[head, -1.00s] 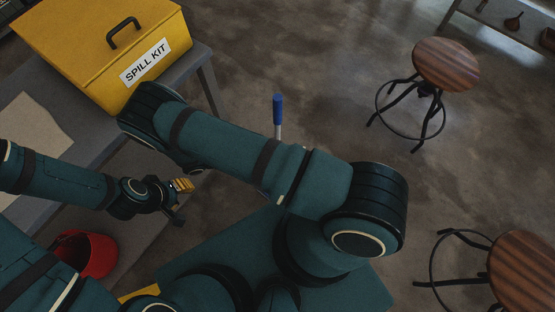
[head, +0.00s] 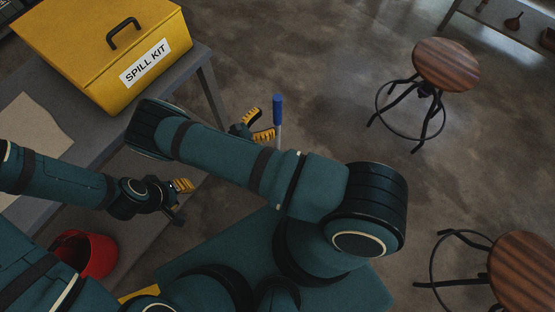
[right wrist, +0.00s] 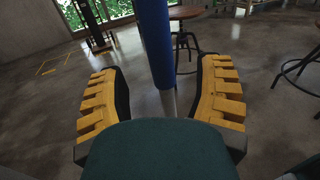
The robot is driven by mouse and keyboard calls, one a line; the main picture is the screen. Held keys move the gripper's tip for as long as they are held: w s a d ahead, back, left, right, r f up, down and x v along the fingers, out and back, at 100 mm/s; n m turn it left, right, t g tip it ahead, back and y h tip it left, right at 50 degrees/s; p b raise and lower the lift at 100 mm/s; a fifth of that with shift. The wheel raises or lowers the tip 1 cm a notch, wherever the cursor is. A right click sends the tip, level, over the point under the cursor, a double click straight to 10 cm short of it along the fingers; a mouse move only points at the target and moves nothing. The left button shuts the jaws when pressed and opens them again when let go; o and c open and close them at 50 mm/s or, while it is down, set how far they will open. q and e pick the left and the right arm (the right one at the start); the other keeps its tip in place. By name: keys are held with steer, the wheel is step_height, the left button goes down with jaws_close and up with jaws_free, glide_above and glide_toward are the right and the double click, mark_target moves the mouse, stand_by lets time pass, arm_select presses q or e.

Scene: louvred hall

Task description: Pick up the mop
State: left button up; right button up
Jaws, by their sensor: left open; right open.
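The mop shows in the head view as an upright handle with a blue grip (head: 278,108) on a pale metal pole; its lower part is hidden behind my right arm. My right gripper (head: 261,127) is just left of the pole, below the blue grip, its yellow fingers spread. In the right wrist view the open fingers of my right gripper (right wrist: 160,100) stand on either side of the mop handle (right wrist: 155,40), apart from it. My left gripper (head: 178,194) is open and empty at the left, above the grey lower surface.
A yellow spill kit box (head: 110,50) stands on a grey table (head: 95,145) at upper left. A red bucket (head: 92,254) sits below it. Two round wooden stools (head: 446,64) stand at the right. The floor between mop and stools is clear.

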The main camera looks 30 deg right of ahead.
mark_target(277, 116)
steer(key=d, duration=0.5)
steer(key=shift+w+f+b, duration=0.1)
steer(key=shift+f+b, duration=0.2)
steer(key=shift+b, duration=0.05)
steer(key=shift+a, duration=0.1)
jaws_close()
steer(key=shift+r, duration=0.15)
